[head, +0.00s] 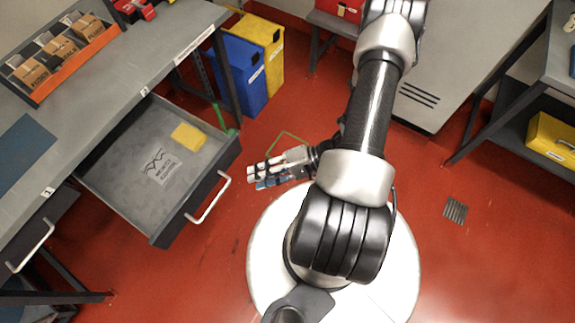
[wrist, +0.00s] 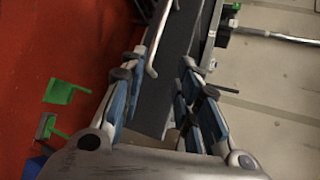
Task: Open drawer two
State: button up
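A grey drawer (head: 110,172) stands pulled out from under the left bench in the head view. It holds a yellow block (head: 188,137) and a printed sheet (head: 163,167). A light bar handle (head: 209,198) is on its dark front. A second drawer handle (head: 30,247) shows at the lower left, on a drawer that looks shut. Number labels on the bench edge are too small to read surely. My gripper (head: 252,176) is right of the open drawer's handle, apart from it. In the wrist view my gripper (wrist: 165,58) has its fingers spread, with a handle bar (wrist: 152,50) beyond.
Blue (head: 240,72) and yellow (head: 262,45) bins stand behind the open drawer. An orange tray (head: 75,62) with boxes is on the bench. A grey cabinet (head: 455,60) and a right table (head: 520,85) stand farther off. Red floor is clear below the drawer.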

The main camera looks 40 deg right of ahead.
jog(key=s+d+r+n+g+y, duration=0.1)
jog(key=s+d+r, duration=0.1)
jog(key=s, duration=0.5)
jog(key=shift+d+n, duration=0.3)
jog(key=shift+d, duration=0.45)
dwell(0.3)
jog(key=w+r+n+g+h, duration=0.2)
jog(key=r+n+g+h, duration=0.15)
jog(key=r, duration=0.55)
jog(key=w+r+n+g+h, duration=0.2)
jog(key=r+g+h, duration=0.15)
jog(key=r, duration=0.45)
jog(key=s+a+r+t+h, duration=0.1)
jog(key=a+r+t+h, duration=0.1)
jog(key=r, duration=0.6)
jog(key=s+a+r+n+t+h, duration=0.1)
jog(key=a+r+t+h, duration=0.2)
jog(key=a+r, duration=0.2)
notch_tip(320, 180, up, 3)
jog(key=shift+a+r+t+h, duration=0.1)
jog(key=shift+a+t+h, duration=0.2)
jog(key=shift+t, duration=0.1)
